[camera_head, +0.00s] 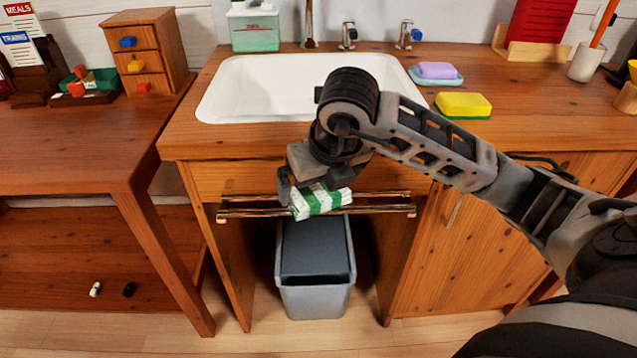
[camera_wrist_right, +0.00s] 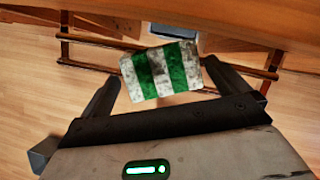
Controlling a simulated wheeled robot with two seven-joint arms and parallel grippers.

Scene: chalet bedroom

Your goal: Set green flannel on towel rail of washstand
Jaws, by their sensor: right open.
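The green flannel (camera_head: 320,201), a small folded cloth with green and white stripes, lies on the towel rail (camera_head: 385,209) at the front of the washstand (camera_head: 200,180). In the right wrist view the flannel (camera_wrist_right: 160,70) rests tilted over the dark bars of the rail (camera_wrist_right: 85,45). My right gripper (camera_head: 300,190) is just above and beside the flannel. In the right wrist view its two fingers (camera_wrist_right: 163,85) are spread apart on either side of the cloth, with gaps between. My left gripper is not in view.
A grey bin (camera_head: 315,298) stands under the rail. The white basin (camera_head: 250,90) is set in the counter behind my right arm. A yellow sponge (camera_head: 463,105) and a purple soap (camera_head: 437,70) on a dish sit to the right. A wooden table (camera_head: 70,140) adjoins on the left.

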